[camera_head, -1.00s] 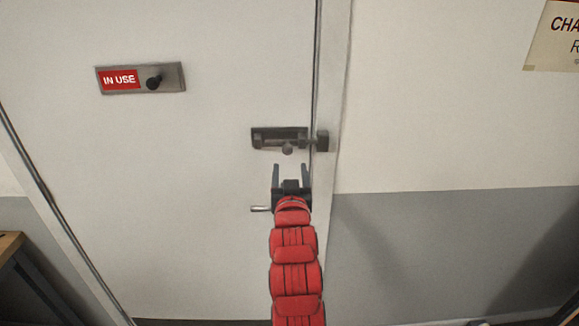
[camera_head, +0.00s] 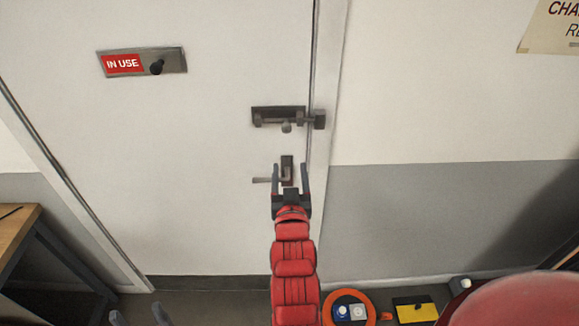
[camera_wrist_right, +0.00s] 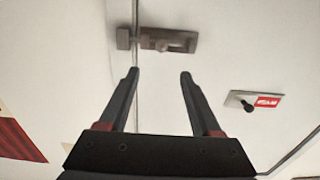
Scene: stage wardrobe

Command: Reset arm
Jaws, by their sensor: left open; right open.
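My right gripper (camera_head: 291,180) is open and empty at the end of the red arm, in front of the white door (camera_head: 210,210). A lever handle (camera_head: 287,168) shows behind its fingers. A dark sliding bolt (camera_head: 280,116) is above the gripper, its bar reaching across the door edge to a keeper (camera_head: 320,119) on the frame. The right wrist view shows the open fingers (camera_wrist_right: 158,75) with the bolt (camera_wrist_right: 170,40) beyond them, apart from it. My left gripper (camera_head: 139,316) shows only its two spread fingertips at the bottom left edge.
An "IN USE" sign (camera_head: 123,64) with a black knob is on the door. A wooden-topped table (camera_head: 16,222) stands at the left. On the floor at right are an orange ring-shaped item (camera_head: 340,298) and a yellow-and-black item (camera_head: 415,309). A paper notice (camera_head: 552,28) hangs at right.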

